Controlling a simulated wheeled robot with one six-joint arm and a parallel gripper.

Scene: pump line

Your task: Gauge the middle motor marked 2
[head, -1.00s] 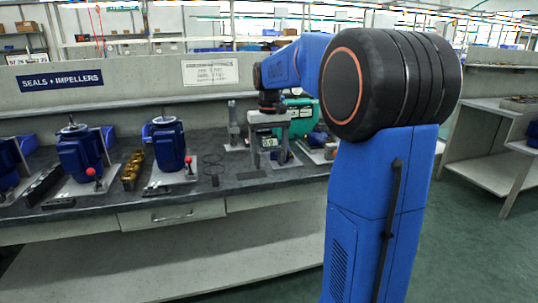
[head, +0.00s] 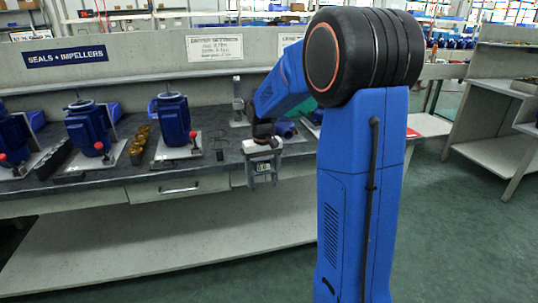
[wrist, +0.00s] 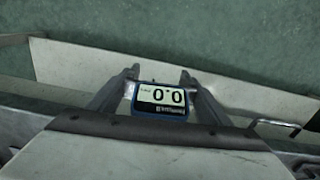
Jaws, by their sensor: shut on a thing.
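Several blue motors stand on pale plates on the bench: one at the left edge (head: 12,138), one beside it (head: 88,127) and one further right (head: 173,120). No number marks are readable, so I cannot tell which is 2. My gripper (head: 262,152) is right of these motors, at the bench's front edge. It is shut on a gauge with a small display (head: 263,168). In the wrist view the gauge (wrist: 160,98) sits between the two fingers and reads 0.0.
The bench top (head: 120,185) has a drawer (head: 178,189) and a lower shelf (head: 160,250). Brass parts (head: 139,144) stand between two motors. A grey stand (head: 238,101) is behind my gripper. Red-knobbed pieces (head: 193,135) stand by the motors. Green floor lies open in front.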

